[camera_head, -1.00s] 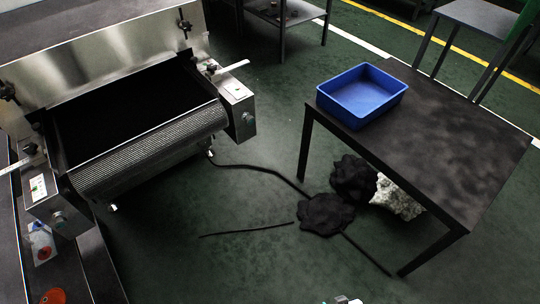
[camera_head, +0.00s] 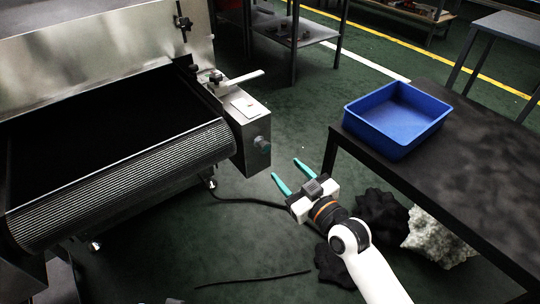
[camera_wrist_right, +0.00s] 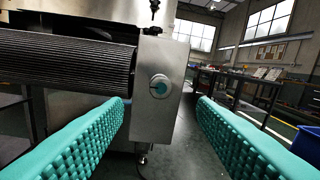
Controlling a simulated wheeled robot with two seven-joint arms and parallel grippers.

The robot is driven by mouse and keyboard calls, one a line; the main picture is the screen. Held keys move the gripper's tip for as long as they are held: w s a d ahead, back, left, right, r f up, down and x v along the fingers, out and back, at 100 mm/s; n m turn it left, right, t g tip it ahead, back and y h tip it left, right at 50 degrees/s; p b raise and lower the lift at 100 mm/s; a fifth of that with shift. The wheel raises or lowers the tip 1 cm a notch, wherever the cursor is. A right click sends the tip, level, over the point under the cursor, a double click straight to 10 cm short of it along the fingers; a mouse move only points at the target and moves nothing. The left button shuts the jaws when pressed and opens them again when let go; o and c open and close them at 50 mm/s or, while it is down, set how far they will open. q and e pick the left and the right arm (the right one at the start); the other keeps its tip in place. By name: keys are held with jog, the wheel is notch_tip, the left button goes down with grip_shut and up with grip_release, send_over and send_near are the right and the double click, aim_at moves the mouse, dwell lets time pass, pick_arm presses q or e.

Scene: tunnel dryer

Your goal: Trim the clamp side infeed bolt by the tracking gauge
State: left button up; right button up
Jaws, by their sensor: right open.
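The tunnel dryer's infeed side block (camera_head: 242,120) stands at the right end of the ribbed belt roller (camera_head: 125,180). A round bolt head (camera_head: 262,143) sticks out of its outer face. In the right wrist view the bolt (camera_wrist_right: 159,87) shows face-on with a teal centre, between the fingers but beyond their tips. A pale lever (camera_head: 243,78) and a small label plate (camera_head: 245,106) sit on top of the block; gauge markings are too small to read. My right gripper (camera_head: 291,175) is open and empty, to the lower right of the bolt. My left gripper is not in view.
A blue bin (camera_head: 397,125) stands on the dark table (camera_head: 475,165) to the right of my right arm. Dark lumps (camera_head: 380,220), a whitish lump (camera_head: 437,240) and a black cable (camera_head: 245,200) lie on the green floor. Floor between dryer and table is fairly open.

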aim_at(266, 149)
jog(key=b+x, duration=0.1)
jog(key=x, duration=0.7)
jog(key=shift+d, duration=0.1)
jog(key=shift+w+a, duration=0.3)
jog(key=shift+w, duration=0.15)
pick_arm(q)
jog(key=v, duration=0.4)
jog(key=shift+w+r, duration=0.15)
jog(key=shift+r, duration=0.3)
pick_arm(e)
jog(key=c, duration=1)
jog(key=shift+o, duration=0.2)
